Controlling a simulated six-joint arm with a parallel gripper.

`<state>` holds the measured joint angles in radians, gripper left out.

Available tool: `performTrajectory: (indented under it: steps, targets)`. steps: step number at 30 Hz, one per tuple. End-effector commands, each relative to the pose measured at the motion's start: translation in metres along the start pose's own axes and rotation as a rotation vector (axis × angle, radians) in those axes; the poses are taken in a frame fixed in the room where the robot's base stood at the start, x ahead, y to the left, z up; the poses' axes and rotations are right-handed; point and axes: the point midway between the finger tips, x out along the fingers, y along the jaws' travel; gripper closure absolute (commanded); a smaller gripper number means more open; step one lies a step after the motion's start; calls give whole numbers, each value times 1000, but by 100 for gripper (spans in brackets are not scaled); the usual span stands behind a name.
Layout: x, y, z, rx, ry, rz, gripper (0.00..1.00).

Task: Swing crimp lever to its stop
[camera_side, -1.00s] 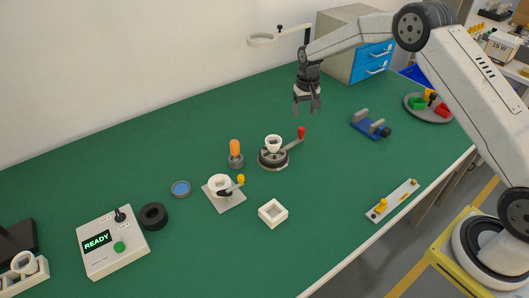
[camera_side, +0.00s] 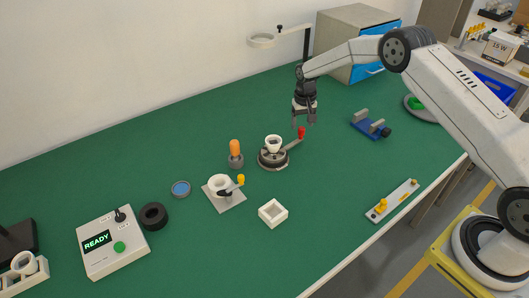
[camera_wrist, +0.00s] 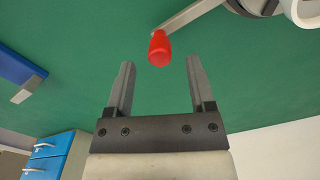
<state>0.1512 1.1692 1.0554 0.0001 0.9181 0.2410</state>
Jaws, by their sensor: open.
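The crimp lever is a metal bar with a red knob (camera_side: 301,131), sticking out to the upper right from a round dark base (camera_side: 267,158) that carries a white cup (camera_side: 273,143). In the wrist view the red knob (camera_wrist: 160,48) lies just beyond and between the two fingertips, with the lever bar (camera_wrist: 190,15) running to the upper right. My gripper (camera_side: 304,121) is open, above and close to the red knob in the side view; it also shows open and empty in the wrist view (camera_wrist: 158,72). It does not appear to touch the knob.
A blue vise-like fixture (camera_side: 370,126) stands to the right. An orange-handled tool (camera_side: 235,153) and a fixture with a yellow knob (camera_side: 226,197) stand left of the lever base. A white square tray (camera_side: 273,213) is in front. Green table is clear around the knob's right side.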

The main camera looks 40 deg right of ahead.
Motion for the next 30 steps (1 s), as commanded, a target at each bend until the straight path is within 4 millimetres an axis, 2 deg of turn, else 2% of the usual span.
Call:
performTrajectory:
  steps: [3, 9, 20, 24, 26, 27, 30]
  targets:
    - [14, 0, 0, 0, 0, 0, 30]
    - [28, 0, 0, 0, 0, 0, 30]
    - [31, 0, 0, 0, 2, -1, 30]
    - [31, 0, 0, 0, 2, 0, 74]
    - [31, 0, 0, 0, 1, 0, 93]
    - [31, 0, 0, 0, 1, 0, 100]
    - [31, 0, 0, 0, 1, -1, 100]
